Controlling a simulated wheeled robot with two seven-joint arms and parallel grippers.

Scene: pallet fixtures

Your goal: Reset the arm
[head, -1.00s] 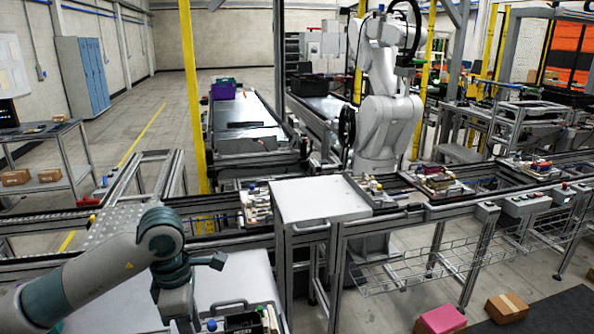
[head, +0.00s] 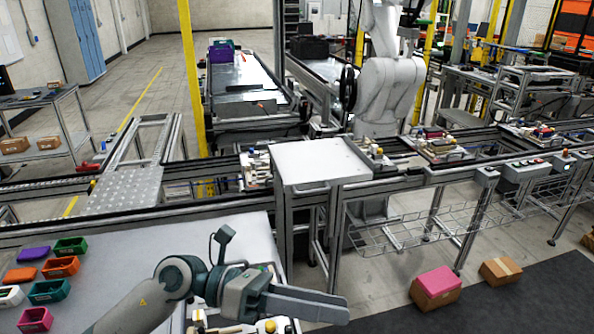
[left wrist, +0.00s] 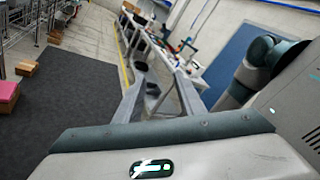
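My left arm comes in from the lower left of the head view, above the front table. Its gripper (head: 335,308) points right, past the right side of that table. In the left wrist view the two grey fingers of the left gripper (left wrist: 158,88) stand apart, with no object held between them.
The white front table (head: 140,255) holds several coloured bins, such as an orange one (head: 61,267), at its left. A conveyor line with a white-topped stand (head: 315,163) runs behind. Boxes, one pink-topped (head: 436,288), sit on the floor at right.

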